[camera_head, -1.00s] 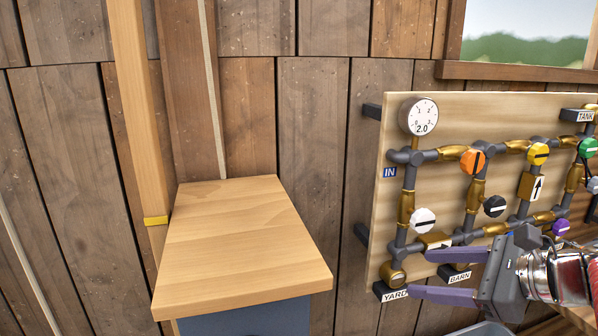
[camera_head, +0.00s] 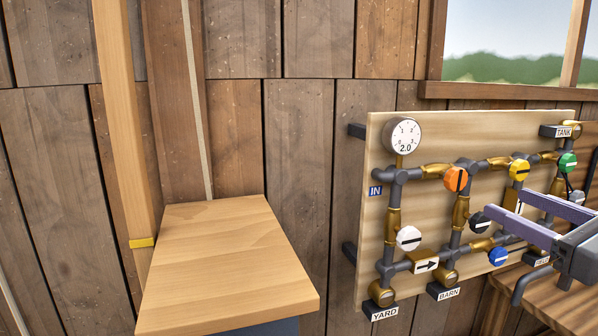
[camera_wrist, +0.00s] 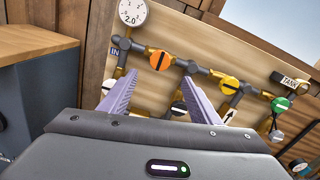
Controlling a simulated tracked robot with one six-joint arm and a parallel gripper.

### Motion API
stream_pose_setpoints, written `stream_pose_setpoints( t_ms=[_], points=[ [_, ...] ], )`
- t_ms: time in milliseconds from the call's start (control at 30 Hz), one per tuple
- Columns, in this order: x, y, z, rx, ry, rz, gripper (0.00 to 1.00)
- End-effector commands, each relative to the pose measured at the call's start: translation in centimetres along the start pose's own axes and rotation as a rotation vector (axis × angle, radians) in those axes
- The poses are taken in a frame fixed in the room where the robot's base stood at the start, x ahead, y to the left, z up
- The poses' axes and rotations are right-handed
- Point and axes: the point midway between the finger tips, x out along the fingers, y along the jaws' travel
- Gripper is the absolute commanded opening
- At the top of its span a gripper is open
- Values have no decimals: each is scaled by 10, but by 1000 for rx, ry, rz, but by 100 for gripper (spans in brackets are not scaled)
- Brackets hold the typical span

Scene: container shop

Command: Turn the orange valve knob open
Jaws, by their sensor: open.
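The orange valve knob (camera_head: 456,179) sits on the upper pipe run of the wooden valve board, right of the IN label. Its dark slot looks close to upright. It also shows in the wrist view (camera_wrist: 160,60), beyond and between my fingertips. My gripper (camera_head: 500,208) is open and empty, to the right of and below the orange knob in the head view. In the wrist view its two purple fingers (camera_wrist: 157,88) point toward the board and stand apart. No finger appears to touch the knob.
A gauge reading 2.0 (camera_head: 402,136) is above the IN label. Close by are yellow (camera_head: 519,170), green (camera_head: 567,163), white (camera_head: 409,238), black (camera_head: 480,222) and blue (camera_head: 498,257) knobs. A wooden-topped cabinet (camera_head: 225,265) stands at left.

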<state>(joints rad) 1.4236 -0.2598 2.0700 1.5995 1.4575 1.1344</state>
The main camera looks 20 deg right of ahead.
Motion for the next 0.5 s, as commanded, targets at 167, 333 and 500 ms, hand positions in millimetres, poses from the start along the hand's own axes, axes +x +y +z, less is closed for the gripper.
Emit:
stream_pose_setpoints(
  t_ms=[167,333,500],
  points=[
    [9,0,0,0,0,2,57],
    [24,0,0,0,-1,3,57],
    [42,0,0,-1,0,2,57]
  ],
)
